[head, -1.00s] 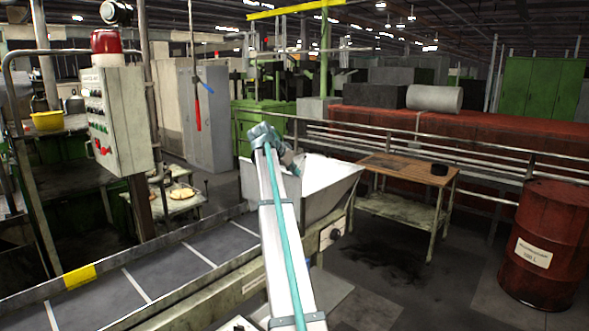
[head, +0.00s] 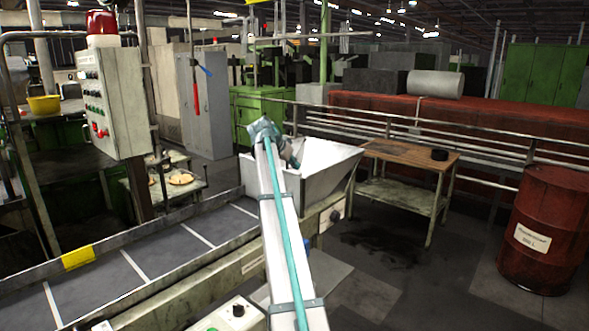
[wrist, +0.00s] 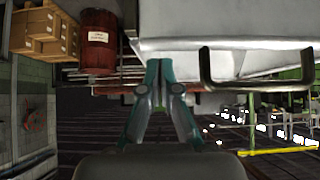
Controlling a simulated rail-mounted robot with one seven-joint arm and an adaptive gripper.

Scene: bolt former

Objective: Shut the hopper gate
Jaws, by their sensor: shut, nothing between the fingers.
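The pale metal hopper (head: 335,158) stands at the end of the conveyor in the head view. Its underside or side panel fills the top of the wrist view (wrist: 225,20). A dark U-shaped handle (wrist: 252,86) sticks out at the panel's edge, right of my fingers in the wrist view. I cannot tell how far the gate is open. My gripper (wrist: 160,66) is shut and empty, its teal fingertips together, left of the handle and apart from it. In the head view my wrist is at the hopper's left side; the fingertips are hard to make out there.
The conveyor (head: 170,245) runs to the hopper from the lower left. A control cabinet (head: 112,100) stands at left. A wooden-topped table (head: 405,160) and a red drum (head: 545,230) stand at right.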

